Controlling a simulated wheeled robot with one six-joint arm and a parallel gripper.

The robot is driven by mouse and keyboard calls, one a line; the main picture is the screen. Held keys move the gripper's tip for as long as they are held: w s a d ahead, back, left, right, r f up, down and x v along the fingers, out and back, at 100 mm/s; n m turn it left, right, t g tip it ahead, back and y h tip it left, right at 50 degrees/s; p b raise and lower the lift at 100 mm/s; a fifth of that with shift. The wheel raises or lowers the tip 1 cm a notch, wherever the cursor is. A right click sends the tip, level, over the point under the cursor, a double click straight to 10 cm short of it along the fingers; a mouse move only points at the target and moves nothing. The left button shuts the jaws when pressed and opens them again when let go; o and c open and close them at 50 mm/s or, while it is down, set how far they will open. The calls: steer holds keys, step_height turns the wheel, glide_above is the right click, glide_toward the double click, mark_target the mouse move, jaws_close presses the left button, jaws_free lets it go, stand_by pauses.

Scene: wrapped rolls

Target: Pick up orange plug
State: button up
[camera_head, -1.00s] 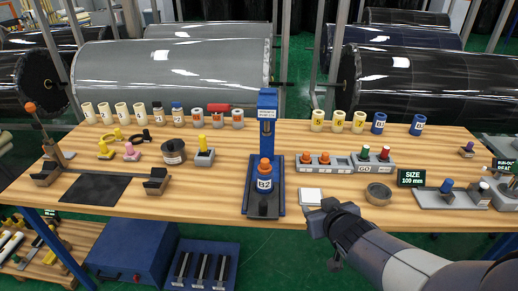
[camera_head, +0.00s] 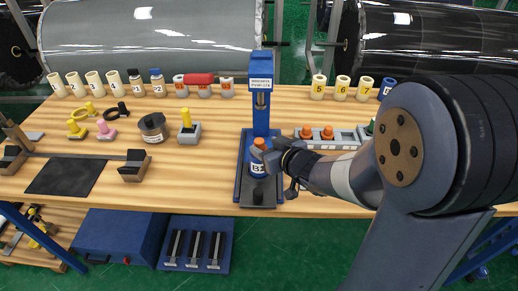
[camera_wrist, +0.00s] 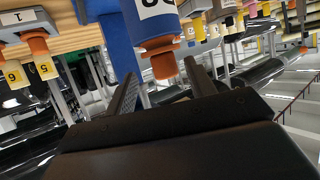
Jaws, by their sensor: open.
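An orange plug (camera_head: 259,143) sits in the top of the blue B2 roll (camera_head: 257,170), which stands upright on the blue press stand (camera_head: 262,112). My gripper (camera_head: 277,160) is just right of the plug and partly covers the roll. In the wrist view, which is upside down, the orange plug (camera_wrist: 166,66) hangs from the blue roll (camera_wrist: 150,22). My open gripper (camera_wrist: 160,78) has one finger on either side of the plug's line. I cannot tell whether they touch it. Two more orange plugs (camera_head: 306,132) (camera_head: 327,133) sit in a grey rack.
Cream and blue rolls line the table's back. My arm hides the right table.

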mark_target(256, 142)
steer(key=x, duration=0.4)
steer(key=shift+s+a+r, duration=0.1)
steer(key=shift+s+a, duration=0.05)
steer(key=shift+a, duration=0.1)
steer(key=shift+w+a+f, duration=0.25)
steer(key=shift+w+a, duration=0.05)
steer(key=shift+w, duration=0.25)
steer(key=shift+c, duration=0.5)
steer(key=c, duration=1)
steer(key=shift+o, duration=0.2)
